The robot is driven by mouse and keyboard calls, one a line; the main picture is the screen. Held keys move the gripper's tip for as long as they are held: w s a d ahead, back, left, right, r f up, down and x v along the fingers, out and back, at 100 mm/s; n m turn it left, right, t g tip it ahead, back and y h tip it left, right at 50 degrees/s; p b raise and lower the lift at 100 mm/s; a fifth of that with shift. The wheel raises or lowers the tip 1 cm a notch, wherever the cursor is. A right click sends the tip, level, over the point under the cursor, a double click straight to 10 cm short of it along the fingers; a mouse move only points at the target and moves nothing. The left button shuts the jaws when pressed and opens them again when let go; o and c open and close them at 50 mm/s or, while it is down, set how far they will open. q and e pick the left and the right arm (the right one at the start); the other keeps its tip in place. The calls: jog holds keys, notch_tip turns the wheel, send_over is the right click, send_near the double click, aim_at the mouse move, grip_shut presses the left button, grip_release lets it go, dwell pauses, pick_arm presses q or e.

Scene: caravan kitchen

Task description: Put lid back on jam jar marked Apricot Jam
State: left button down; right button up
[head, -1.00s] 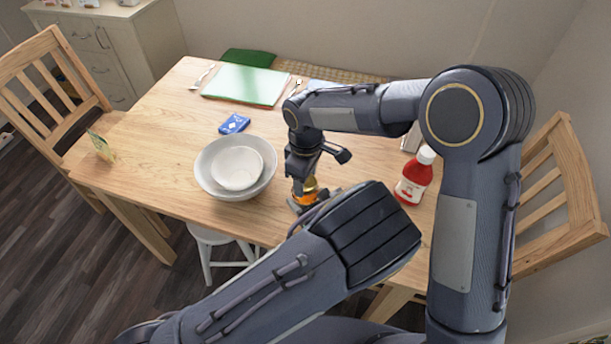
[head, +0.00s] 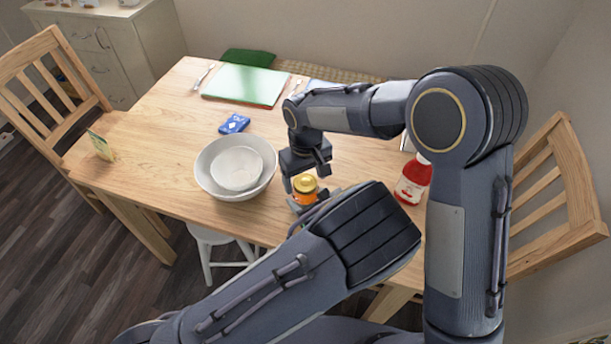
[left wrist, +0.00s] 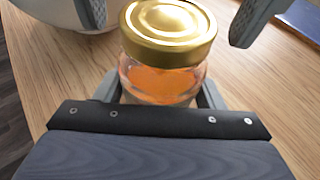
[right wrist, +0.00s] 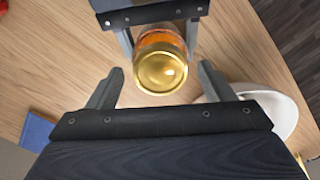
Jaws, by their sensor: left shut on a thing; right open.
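The jam jar (head: 305,197) stands at the table's front edge, with orange contents; no label wording is readable. Its gold lid (head: 305,183) sits on top, looking level in the left wrist view (left wrist: 168,30). My left gripper (head: 300,206) is shut around the jar's glass body, its fingers on both sides in the left wrist view (left wrist: 160,92). My right gripper (head: 306,174) is open just above the lid; its fingers stand apart from the lid in the right wrist view (right wrist: 160,80). My left forearm hides part of the jar's surroundings.
Nested white bowls (head: 222,187) stand left of the jar. A red bottle (head: 413,180) stands to the right, near my right arm. A blue card box (head: 234,123) and a green board (head: 245,85) lie farther back.

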jog(key=shift+r, duration=2.3)
jog(key=shift+c, duration=0.3)
